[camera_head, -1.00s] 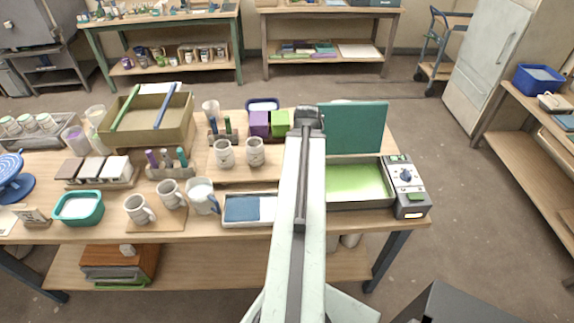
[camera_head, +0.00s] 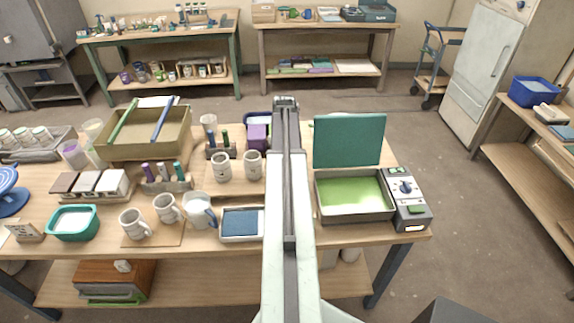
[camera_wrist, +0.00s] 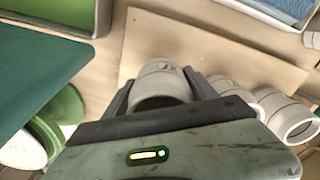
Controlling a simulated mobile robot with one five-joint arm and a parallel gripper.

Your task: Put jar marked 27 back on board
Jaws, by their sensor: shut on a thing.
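In the wrist view a whitish-grey jar (camera_wrist: 160,80) sits between the fingers of my gripper (camera_wrist: 160,90), which is shut on it. Its number is not readable. The tan board (camera_wrist: 195,42) lies beneath it; I cannot tell whether the jar touches the board. Two similar jars, a nearer one (camera_wrist: 232,90) and a farther one (camera_wrist: 287,115), are to its right. In the head view the board (camera_head: 240,188) carries these two jars, left (camera_head: 221,167) and right (camera_head: 253,164). My gripper (camera_head: 285,102) is just to their right and beyond; my arm hides the held jar.
A green-floored tray (camera_head: 352,194) with a raised dark green lid (camera_head: 348,140) stands right of my arm. A purple box (camera_head: 257,137) is behind the board. Mugs and a blue-topped tray (camera_head: 241,224) are in front. Marker stands flank the jars.

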